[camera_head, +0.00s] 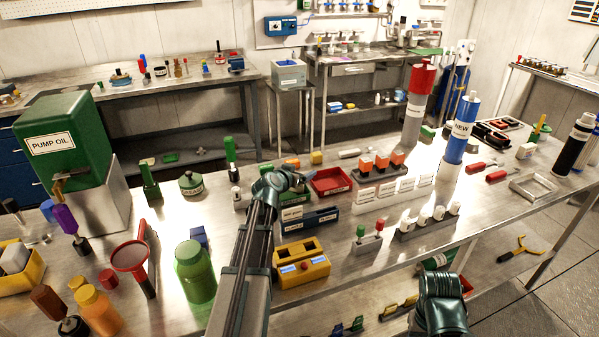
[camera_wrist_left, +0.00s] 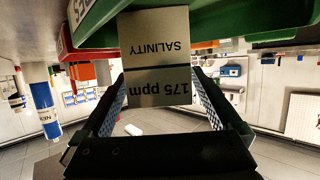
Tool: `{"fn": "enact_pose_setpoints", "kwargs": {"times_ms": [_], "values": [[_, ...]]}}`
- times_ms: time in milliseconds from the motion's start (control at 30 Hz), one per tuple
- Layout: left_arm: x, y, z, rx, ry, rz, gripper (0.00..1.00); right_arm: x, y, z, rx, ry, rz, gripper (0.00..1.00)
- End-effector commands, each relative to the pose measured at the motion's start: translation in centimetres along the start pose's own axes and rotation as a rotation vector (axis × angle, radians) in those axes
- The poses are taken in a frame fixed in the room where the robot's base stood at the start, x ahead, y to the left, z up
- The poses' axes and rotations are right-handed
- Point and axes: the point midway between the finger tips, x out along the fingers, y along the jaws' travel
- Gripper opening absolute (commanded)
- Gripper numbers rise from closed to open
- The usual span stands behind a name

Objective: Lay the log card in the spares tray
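The log card (camera_wrist_left: 157,88), a pale plate reading "SALINITY" and "175 ppm", shows upside down in the left wrist view. My left gripper (camera_wrist_left: 157,74) has a fingertip against each side edge of it and holds it face-on to the camera. In the head view my left gripper (camera_head: 290,181) is just left of the red spares tray (camera_head: 346,188); I cannot make out the card there. The red tray also shows in the left wrist view (camera_wrist_left: 70,45), at the upper left, apart from the card. My right arm shows at the lower right of the head view, its gripper hidden.
A blue box (camera_head: 318,218) and a yellow two-slot box (camera_head: 302,270) stand in front of the tray. A green bottle (camera_head: 195,272) stands left of my left arm.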

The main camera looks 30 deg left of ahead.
Motion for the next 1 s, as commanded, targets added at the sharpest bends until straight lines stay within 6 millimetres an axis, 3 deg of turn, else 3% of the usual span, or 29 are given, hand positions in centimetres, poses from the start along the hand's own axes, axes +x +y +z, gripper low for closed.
{"fn": "enact_pose_setpoints", "kwargs": {"times_ms": [367, 800, 1000], "values": [[-0.2, 0.0, -0.5, 0.0, 0.0, 0.0, 1.0, -0.5, 0.1, 0.0, 0.0, 0.0, 0.0, 0.5], [-6.7, 0.1, -0.4, -0.001, 0.0, -0.002, 1.0, -2.7, 0.3, 0.2, 0.0, 0.0, 0.0, 0.5], [-7.7, 0.0, -0.3, 0.0, 0.0, 0.0, 1.0, -2.9, 0.3, 0.2, 0.0, 0.0, 0.0, 0.5]]}}
